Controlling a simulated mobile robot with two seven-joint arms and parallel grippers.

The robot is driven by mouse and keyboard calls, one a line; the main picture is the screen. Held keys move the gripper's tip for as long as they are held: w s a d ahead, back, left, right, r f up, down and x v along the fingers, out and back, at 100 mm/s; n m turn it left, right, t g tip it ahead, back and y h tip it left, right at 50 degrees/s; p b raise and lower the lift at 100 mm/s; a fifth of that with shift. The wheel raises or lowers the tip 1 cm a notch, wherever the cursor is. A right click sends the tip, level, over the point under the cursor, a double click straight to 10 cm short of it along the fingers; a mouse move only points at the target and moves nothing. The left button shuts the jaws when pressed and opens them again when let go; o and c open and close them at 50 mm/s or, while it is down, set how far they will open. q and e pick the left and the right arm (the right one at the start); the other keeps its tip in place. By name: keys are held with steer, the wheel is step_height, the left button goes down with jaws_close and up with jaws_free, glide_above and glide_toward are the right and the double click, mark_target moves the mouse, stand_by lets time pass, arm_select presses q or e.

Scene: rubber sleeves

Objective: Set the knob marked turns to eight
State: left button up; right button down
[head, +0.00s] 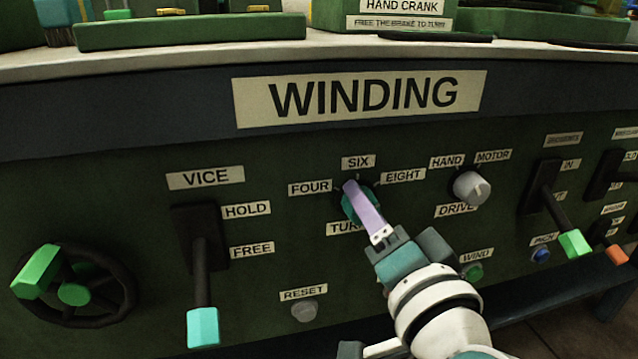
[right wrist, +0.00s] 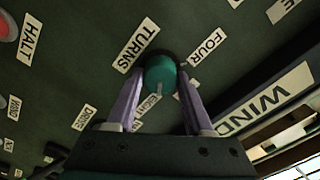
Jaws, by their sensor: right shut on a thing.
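The turns knob (head: 350,205) is teal and round, on the green panel below the WINDING sign. The FOUR label (head: 310,188) is on its left, the SIX label (head: 358,162) above and the EIGHT label (head: 403,175) to its right. The TURNS label (head: 341,229) below is partly covered by my gripper. My right gripper (head: 358,200) is shut on the knob. The right wrist view shows the teal knob (right wrist: 160,74) between its two purple fingers. A pale mark shows at the knob's side between FOUR and EIGHT; its exact setting is hard to read.
The grey drive knob (head: 471,187) sits close on the right. The vice lever (head: 202,290) and green-handled wheel (head: 73,290) are at left. A reset button (head: 304,311) is below, and a green-tipped lever (head: 573,243) stands out at right.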

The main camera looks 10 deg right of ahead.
stand_by(0.4)
steer(key=shift+c, duration=1.5)
jaws_free()
steer(key=s+p, duration=0.2)
steer(key=s, duration=0.8)
steer(key=shift+d+p, duration=0.2)
steer(key=shift+p, duration=0.2)
